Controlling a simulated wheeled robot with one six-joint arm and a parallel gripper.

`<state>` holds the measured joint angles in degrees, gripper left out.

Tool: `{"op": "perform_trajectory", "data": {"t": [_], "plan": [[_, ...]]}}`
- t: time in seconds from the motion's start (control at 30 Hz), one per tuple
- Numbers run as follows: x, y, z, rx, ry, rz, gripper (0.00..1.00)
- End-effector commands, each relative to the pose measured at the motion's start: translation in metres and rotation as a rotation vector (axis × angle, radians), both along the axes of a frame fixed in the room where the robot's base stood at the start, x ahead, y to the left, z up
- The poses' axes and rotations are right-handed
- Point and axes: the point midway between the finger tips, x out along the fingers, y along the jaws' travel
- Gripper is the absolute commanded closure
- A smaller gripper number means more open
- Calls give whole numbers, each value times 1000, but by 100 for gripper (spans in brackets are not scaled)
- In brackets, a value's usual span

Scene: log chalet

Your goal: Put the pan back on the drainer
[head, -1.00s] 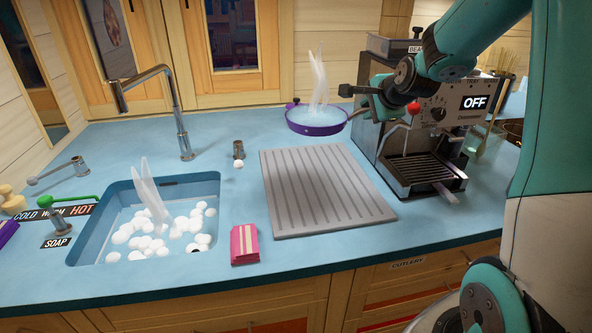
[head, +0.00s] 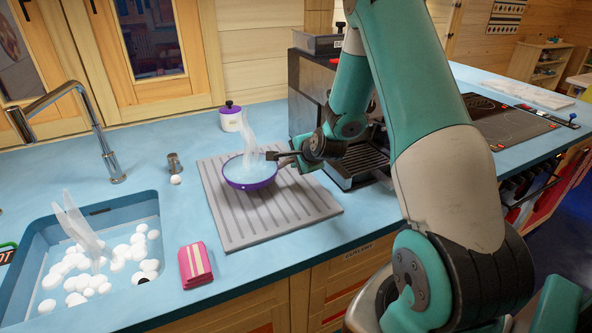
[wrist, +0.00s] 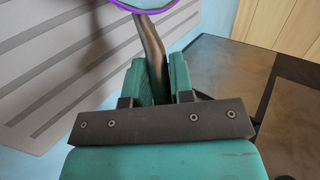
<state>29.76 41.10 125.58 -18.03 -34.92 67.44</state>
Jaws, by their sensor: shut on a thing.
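The purple pan (head: 250,181), with pale blue contents and white steam rising from it, is over the grey ridged drainer (head: 250,230). I cannot tell whether it touches the drainer or hangs just above it. Its dark handle points right toward my gripper (head: 294,160). In the wrist view my gripper (wrist: 162,75) is shut on the handle (wrist: 151,45), which runs between the two green fingers. The pan's purple rim (wrist: 140,8) shows at the top edge, and the ridged drainer (wrist: 60,60) lies at the left.
A coffee machine (head: 365,165) stands right of the drainer. A white pot with a purple lid (head: 231,118) stands behind. The sink (head: 105,213) with foam is left, and a pink packet (head: 195,265) lies between. The drainer's front is clear.

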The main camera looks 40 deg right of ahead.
Motion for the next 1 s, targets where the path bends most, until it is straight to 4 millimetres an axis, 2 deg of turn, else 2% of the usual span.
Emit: {"op": "perform_trajectory", "data": {"t": [0.13,0.4,0.67,0.7,0.77,0.8,1.0], "plan": [[1,0,-7,1,-6,-2,100],[1,0,-38,2,-5,-3,100],[1,-1,-41,0,-7,-2,100],[0,0,-43,-1,-1,-1,69],[0,0,-43,-1,-1,-1,55],[0,0,-43,-1,-1,-1,53],[0,0,-43,-1,-1,-1,53]]}}
